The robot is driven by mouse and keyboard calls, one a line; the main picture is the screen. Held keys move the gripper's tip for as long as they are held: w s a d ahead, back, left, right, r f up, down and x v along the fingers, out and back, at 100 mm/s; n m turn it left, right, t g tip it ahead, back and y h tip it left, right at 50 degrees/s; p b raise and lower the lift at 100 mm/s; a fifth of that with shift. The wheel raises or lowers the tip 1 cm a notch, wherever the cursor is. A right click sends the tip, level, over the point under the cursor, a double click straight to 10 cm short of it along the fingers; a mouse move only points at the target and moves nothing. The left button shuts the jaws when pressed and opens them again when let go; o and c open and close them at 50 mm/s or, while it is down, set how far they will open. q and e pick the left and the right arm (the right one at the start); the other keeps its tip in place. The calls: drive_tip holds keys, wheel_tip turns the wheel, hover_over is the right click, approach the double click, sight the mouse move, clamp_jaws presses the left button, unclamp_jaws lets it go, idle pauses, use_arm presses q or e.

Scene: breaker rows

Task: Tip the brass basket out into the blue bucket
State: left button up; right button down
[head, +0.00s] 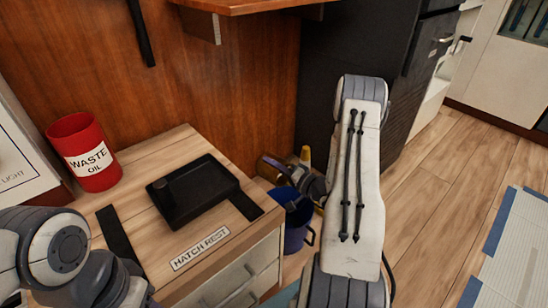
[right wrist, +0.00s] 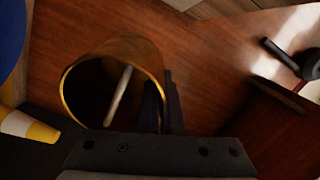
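The brass basket (right wrist: 146,52) is in the right wrist view, its open mouth facing the camera and a pale rod-like piece (right wrist: 118,97) inside. My right gripper (right wrist: 160,108) has its dark fingers close together at the basket's right wall and appears shut on it. In the head view the basket (head: 270,166) is small, tilted and partly hidden by the gripper (head: 291,176). The blue bucket (head: 297,238) stands below, beside the cabinet, partly covered by my right arm. A blue edge, likely the bucket (right wrist: 10,45), shows in the right wrist view. My left gripper is out of view.
The cabinet top (head: 150,150) holds a red waste oil can (head: 85,152) and a black tray (head: 195,190). A wooden panel is behind, a dark cabinet (head: 340,45) to the right.

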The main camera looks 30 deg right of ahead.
drive_tip(key=w+g+p, duration=0.1)
drive_tip(key=g+p, duration=0.1)
drive_tip(key=p, duration=0.1)
drive_tip(key=w+r+g+h+p, duration=0.1)
drive_tip(key=p, duration=0.2)
drive_tip(key=w+a+g+p, duration=0.1)
drive_tip(key=g+p, duration=0.1)
drive_tip(key=p, duration=0.2)
drive_tip(key=shift+r+g, duration=0.2)
drive_tip(key=shift+g, duration=0.1)
drive_tip(key=shift+w+g+h+p, duration=0.1)
drive_tip(key=shift+g+h+p, duration=0.25)
drive_tip(key=shift+g+h, duration=0.05)
drive_tip(key=shift+w+f+g+p, duration=0.2)
drive_tip(key=shift+f+g+p, duration=0.15)
drive_tip(key=shift+g, duration=0.15)
drive_tip(key=shift+f, duration=0.1)
